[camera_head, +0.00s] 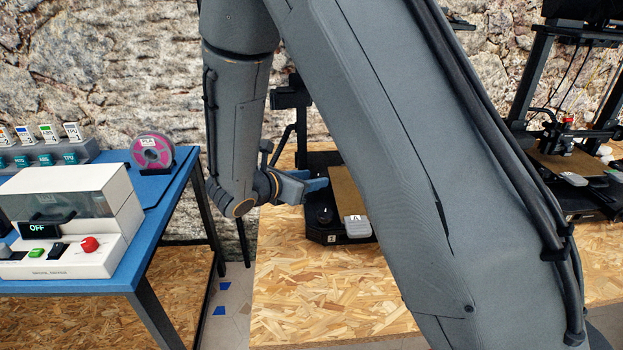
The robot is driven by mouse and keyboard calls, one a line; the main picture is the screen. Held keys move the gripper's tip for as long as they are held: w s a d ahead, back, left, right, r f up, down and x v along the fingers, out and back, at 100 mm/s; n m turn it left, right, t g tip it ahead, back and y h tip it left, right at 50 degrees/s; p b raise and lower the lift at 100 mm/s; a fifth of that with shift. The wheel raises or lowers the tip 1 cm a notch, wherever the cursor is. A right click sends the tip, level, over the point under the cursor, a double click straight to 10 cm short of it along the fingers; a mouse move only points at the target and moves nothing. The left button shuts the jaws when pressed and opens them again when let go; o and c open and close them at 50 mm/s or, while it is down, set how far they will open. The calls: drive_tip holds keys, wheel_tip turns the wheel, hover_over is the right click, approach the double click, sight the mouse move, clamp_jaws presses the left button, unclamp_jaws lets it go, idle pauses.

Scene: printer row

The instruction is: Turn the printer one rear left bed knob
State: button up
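Printer one (312,232), a black machine with a "1" label on its front, stands on the wood-chip board behind my arm. Its tan bed plate (345,186) shows partly. My gripper (322,184), with blue fingers, reaches in from the left at the bed's rear left corner. The rear left bed knob cannot be made out; the gripper covers that area. A round dark knob (325,215) shows near the printer's front left. I cannot tell whether the fingers are apart or touching anything.
A blue table (165,222) on the left bears a white machine (75,262) and a pink spool (152,152). Another printer (565,165) stands right. Bare wood-chip board (318,290) lies in front.

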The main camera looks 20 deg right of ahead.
drive_tip(key=shift+w+d+f, duration=0.1)
drive_tip(key=shift+d, duration=0.1)
drive_tip(key=c, duration=0.8)
drive_tip(key=shift+o, duration=0.2)
drive_tip(key=shift+a+m+g, duration=0.1)
drive_tip(key=shift+m+g, duration=0.2)
